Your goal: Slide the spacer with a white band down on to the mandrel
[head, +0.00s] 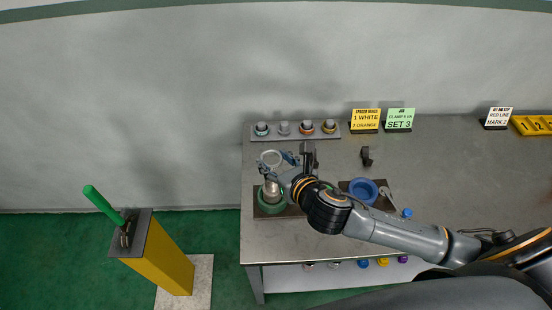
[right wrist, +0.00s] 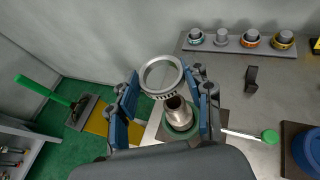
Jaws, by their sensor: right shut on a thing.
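A pale silver-grey ring, the spacer (right wrist: 164,96), is held between the fingertips of my right gripper (right wrist: 162,88). It also shows in the head view (head: 261,160), where the gripper (head: 283,161) reaches in from the right. I cannot make out a white band on it. The mandrel (head: 272,192) is a metal post standing upright in a green base (head: 265,207) on a dark plate. In the right wrist view the mandrel (right wrist: 177,112) shows just below the ring. The ring is above the mandrel's top and apart from it; whether it is centred I cannot tell. My left gripper is not in view.
A rack (head: 332,133) with several posts stands behind; the second post (head: 283,128) shows no coloured band. A yellow sign (head: 365,119) reads "1 WHITE". A blue ring (head: 362,191) sits right of my gripper. A yellow pedestal (head: 158,255) stands left of the bench.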

